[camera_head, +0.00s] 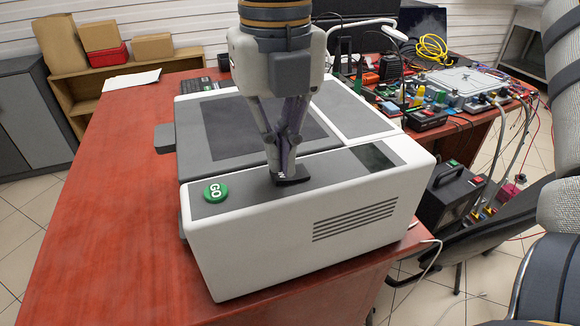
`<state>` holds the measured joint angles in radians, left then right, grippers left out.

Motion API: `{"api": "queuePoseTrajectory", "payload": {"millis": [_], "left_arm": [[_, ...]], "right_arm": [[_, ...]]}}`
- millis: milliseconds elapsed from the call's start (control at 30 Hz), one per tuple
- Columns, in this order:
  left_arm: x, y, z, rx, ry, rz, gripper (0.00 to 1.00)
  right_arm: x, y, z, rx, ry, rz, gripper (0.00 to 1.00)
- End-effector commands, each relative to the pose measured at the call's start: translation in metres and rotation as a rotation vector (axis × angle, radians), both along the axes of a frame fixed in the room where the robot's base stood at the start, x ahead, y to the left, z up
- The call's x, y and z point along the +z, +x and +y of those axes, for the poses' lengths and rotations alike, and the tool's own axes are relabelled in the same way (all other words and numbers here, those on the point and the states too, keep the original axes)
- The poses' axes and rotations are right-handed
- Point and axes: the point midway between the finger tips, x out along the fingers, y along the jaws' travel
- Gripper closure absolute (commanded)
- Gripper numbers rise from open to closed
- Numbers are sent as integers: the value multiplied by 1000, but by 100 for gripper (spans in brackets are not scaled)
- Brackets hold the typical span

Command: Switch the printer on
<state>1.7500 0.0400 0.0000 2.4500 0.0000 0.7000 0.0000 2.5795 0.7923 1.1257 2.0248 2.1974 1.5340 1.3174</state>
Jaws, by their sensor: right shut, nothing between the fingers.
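The printer (270,232) is a white and grey box on the red-brown table, in the middle of the head view. A round green button marked GO (215,191) sits at the left end of its grey top strip. A dark panel (374,157) sits at the right end of that strip. My right gripper (290,179) points down over the strip, to the right of the green button and apart from it. Its fingers are closed together and empty. I cannot tell whether the tips touch the printer. The gripper hides part of the printer's top. My left gripper is not in view.
The red-brown table (105,210) is clear left of the printer. A white sheet (131,80) lies at the back. A black box (450,197) with a red switch stands right of the printer.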

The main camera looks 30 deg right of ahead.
Motion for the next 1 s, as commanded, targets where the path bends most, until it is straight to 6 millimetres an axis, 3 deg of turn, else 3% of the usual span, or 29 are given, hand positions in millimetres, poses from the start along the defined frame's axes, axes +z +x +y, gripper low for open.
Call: {"api": "queuePoseTrajectory", "payload": {"millis": [767,1000], "left_arm": [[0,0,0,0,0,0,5],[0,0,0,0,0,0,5]], "right_arm": [[-12,0,0,0,0,2,100],[5,0,0,-1,1,-1,100]]}}
